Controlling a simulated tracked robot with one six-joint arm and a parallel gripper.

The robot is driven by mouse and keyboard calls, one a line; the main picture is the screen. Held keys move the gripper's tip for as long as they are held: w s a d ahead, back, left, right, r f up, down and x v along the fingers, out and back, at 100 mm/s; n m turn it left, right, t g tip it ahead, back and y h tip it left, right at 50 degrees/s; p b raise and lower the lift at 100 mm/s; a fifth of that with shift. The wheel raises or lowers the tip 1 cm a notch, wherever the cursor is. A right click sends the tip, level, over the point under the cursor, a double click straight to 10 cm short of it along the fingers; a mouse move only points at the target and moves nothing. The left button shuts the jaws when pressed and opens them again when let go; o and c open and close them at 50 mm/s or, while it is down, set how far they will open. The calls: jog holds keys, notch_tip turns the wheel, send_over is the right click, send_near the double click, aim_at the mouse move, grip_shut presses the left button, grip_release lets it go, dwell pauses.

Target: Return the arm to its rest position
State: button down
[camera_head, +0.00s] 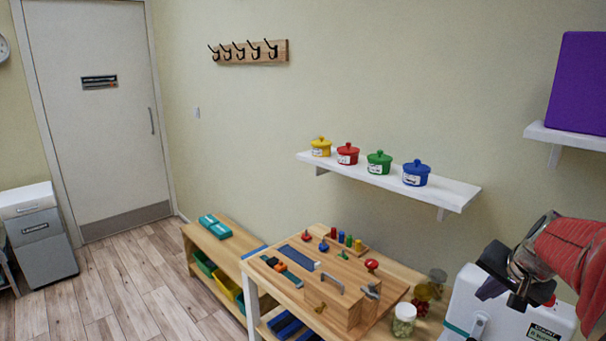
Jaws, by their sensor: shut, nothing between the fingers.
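My gripper (503,294) is at the lower right, at the end of my red-sleeved arm, which enters from the right edge. Its dark fingers are shut with nothing held. It shows in front of a white device (462,307) with a label, and I cannot tell how much gap lies between them. The gripper is right of the wooden activity board (336,313) and below the wall shelf.
A white wall shelf (450,194) holds yellow, red, green and blue lidded pots. The wooden table carries the board with pegs and latches, plus jars (404,320). A low bench (238,238) stands left of it. A purple box (580,85) sits on an upper-right shelf.

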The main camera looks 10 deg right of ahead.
jog(key=s+a+n, duration=0.5)
jog(key=s+a, duration=0.3)
jog(key=a, duration=0.7)
jog(key=s+a+n+y, duration=0.1)
jog(key=s+a+n, duration=0.4)
jog(key=s+a, duration=0.4)
jog(key=a, duration=0.6)
jog(key=shift+s+a+f+n+g, duration=0.15)
jog(key=shift+n+g, duration=0.15)
